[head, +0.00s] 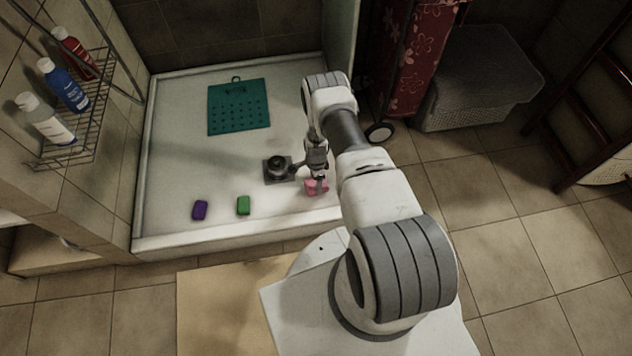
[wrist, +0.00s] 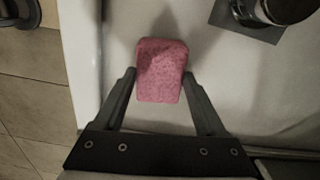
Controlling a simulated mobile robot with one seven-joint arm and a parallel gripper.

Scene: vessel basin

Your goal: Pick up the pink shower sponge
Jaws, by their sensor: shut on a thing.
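The pink shower sponge (wrist: 162,70) is a rounded block between the two fingers of my gripper (wrist: 160,88) in the wrist view. The fingers are shut on its sides. In the head view, the pink sponge (head: 316,187) shows below my gripper (head: 317,180), near the front right of the white shower tray (head: 165,160). Part of the sponge is hidden by the fingers there. I cannot tell whether it touches the tray floor.
A dark drain fitting (head: 278,168) is just left of my gripper. A purple block (head: 200,210) and a green block (head: 243,206) lie near the tray's front rim. A teal mat (head: 239,107) lies farther back. A wire rack (head: 78,125) holds bottles at left.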

